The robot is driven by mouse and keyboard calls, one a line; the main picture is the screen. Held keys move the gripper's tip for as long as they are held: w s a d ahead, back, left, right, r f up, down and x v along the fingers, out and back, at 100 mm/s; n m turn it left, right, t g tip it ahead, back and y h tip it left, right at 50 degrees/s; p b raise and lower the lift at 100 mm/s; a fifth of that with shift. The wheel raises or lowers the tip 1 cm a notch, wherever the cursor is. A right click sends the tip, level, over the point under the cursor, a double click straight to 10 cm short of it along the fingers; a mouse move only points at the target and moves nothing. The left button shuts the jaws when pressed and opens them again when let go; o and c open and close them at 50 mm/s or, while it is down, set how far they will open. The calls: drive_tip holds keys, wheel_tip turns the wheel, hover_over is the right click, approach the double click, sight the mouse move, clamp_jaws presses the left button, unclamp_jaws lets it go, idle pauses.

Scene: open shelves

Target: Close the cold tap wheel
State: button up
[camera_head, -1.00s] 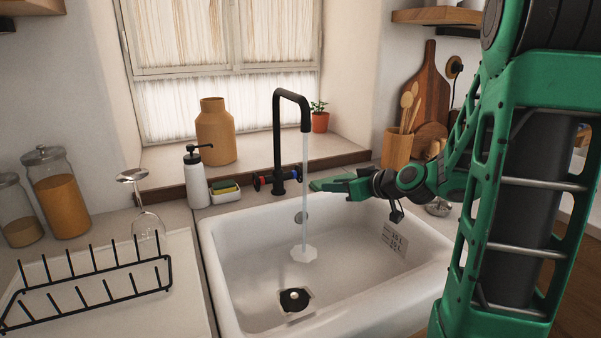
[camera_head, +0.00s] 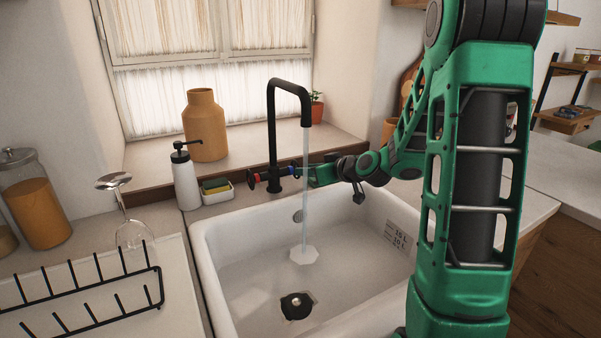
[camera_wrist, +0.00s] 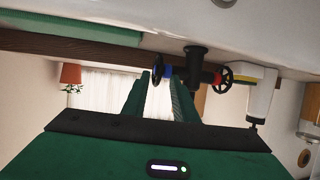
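The black tap (camera_head: 272,130) stands behind the sink, and water (camera_head: 305,190) runs from its spout into the basin. The cold wheel, with a blue collar (camera_head: 292,171), is on the tap's right side. The red-collared wheel (camera_head: 253,181) is on its left. My gripper (camera_head: 306,174) comes in from the right, close to the cold wheel. In the wrist view, which is upside down, my gripper (camera_wrist: 160,80) is open with a gap between its two green fingers. The cold wheel (camera_wrist: 157,66) shows at the fingertips; I cannot tell whether they touch it.
The white sink (camera_head: 215,270) lies below. A soap bottle (camera_head: 185,180) and a sponge dish (camera_head: 217,192) stand left of the tap. A glass (camera_head: 132,232) and a black rack (camera_head: 85,290) are further left. A tan vase (camera_head: 205,130) stands on the sill.

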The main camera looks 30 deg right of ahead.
sight(292, 170)
drive_tip(key=shift+x, duration=1.4)
clamp_jaws()
